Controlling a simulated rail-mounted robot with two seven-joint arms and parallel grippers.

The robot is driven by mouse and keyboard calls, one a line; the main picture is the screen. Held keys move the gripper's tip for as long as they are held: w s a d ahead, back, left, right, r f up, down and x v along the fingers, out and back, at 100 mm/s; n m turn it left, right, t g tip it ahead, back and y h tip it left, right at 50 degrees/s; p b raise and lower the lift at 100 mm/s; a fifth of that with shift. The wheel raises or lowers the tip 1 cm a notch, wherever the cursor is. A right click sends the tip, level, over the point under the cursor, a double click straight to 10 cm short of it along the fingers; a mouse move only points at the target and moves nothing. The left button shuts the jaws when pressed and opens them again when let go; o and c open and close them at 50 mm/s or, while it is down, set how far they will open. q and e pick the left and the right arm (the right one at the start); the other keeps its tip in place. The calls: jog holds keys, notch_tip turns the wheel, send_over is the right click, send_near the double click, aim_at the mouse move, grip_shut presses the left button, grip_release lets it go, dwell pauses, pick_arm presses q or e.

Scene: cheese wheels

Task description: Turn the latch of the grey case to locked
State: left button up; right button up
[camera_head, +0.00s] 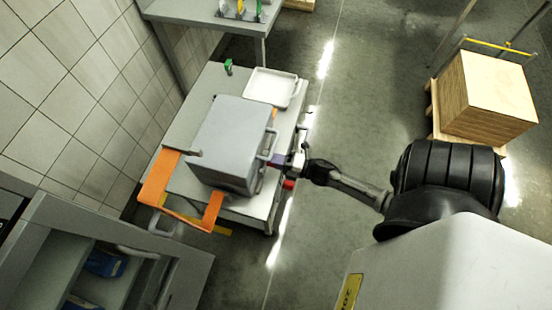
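The grey case (230,130) stands on a light grey table (180,188). Its plain top faces me, and its right side carries a pale bar-like handle or latch (266,146). My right arm comes in from the right, and its gripper (288,161) is at the case's right side, close to that bar. Small purple and red parts show around the gripper. The fingers are too small to tell whether they are open or shut, or whether they touch the latch. The latch's position is unclear. My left gripper is not in view.
A white tray (290,92) and a small green item (228,66) lie behind the case. An orange frame (158,180) runs along the table's near left. A grey cabinet (185,270) stands at lower left, a wooden crate (490,92) at right. The floor between is clear.

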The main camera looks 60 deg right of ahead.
grip_shut()
jog(key=m+p, duration=0.2)
jog(key=m, duration=0.1)
jog(key=shift+r, duration=0.15)
jog(key=m+p, duration=0.2)
jog(key=m, duration=0.3)
jog(key=shift+p, duration=0.3)
jog(key=m+p, duration=0.1)
jog(key=m, duration=0.4)
jog(key=shift+p, duration=0.4)
jog(key=m, duration=0.4)
jog(key=shift+m+p, duration=0.3)
jog(key=shift+p, duration=0.1)
jog(key=shift+m, duration=0.3)
